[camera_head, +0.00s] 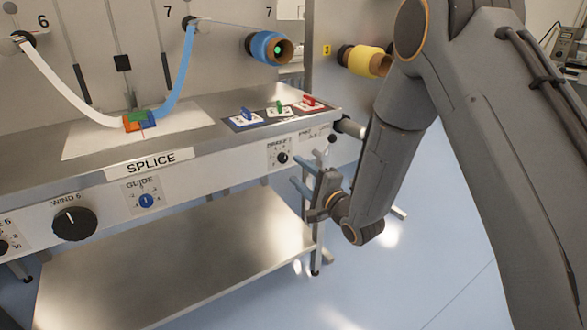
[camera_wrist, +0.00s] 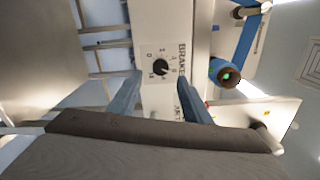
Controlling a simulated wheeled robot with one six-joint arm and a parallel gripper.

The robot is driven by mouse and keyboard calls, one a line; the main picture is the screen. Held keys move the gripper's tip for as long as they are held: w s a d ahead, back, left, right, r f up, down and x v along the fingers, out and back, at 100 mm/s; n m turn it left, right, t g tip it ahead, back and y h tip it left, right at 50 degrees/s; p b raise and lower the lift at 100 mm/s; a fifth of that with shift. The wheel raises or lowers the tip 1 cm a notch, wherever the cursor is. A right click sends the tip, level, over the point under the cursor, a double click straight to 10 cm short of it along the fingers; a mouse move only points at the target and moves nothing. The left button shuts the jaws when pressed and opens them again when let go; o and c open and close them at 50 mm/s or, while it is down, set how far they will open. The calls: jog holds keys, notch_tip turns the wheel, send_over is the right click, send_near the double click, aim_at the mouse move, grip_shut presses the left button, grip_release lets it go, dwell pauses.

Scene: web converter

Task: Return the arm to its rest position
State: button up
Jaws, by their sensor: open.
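My grey arm (camera_head: 385,165) reaches down from the upper right in the head view. My gripper (camera_head: 301,174) is at its lower end, in front of the bench's right end and below the brake panel. Its two blue-grey fingers are apart with nothing between them. In the wrist view my gripper (camera_wrist: 158,86) also shows open and empty, with a brake dial (camera_wrist: 160,66) seen between and beyond the fingers. I cannot tell the exact gap to the bench.
A blue roll (camera_head: 265,47) and a yellow roll (camera_head: 362,60) stick out behind. A lower metal shelf (camera_head: 180,260) is empty. Blue floor (camera_head: 420,280) is clear.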

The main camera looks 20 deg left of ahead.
jog(key=shift+s+d, duration=0.1)
jog(key=w+d+r+n+h+p, duration=0.1)
jog(key=d+h, duration=0.3)
jog(key=d, duration=0.3)
jog(key=w+d+r+n+h+p, duration=0.1)
jog(key=d+n+h+p, duration=0.15)
jog(key=d, duration=0.45)
jog(key=s+d+r+n+g+h+p, duration=0.2)
jog(key=s+d+g+h, duration=0.4)
jog(key=d, duration=0.7)
jog(key=s+d+r+n+g+p, duration=0.1)
jog(key=s+d, duration=0.3)
jog(key=s, duration=0.5)
jog(key=s+d+r+n+g+h+p, duration=0.1)
jog(key=s+d, duration=0.3)
jog(key=s, duration=0.5)
jog(key=s+d+r+n+g+p, duration=0.1)
jog(key=s+d+r+n+g, duration=0.1)
jog(key=s, duration=0.7)
jog(key=shift+d+r+n+g, duration=0.35)
jog(key=shift+d+r+g, duration=0.3)
jog(key=shift+d+g, duration=0.25)
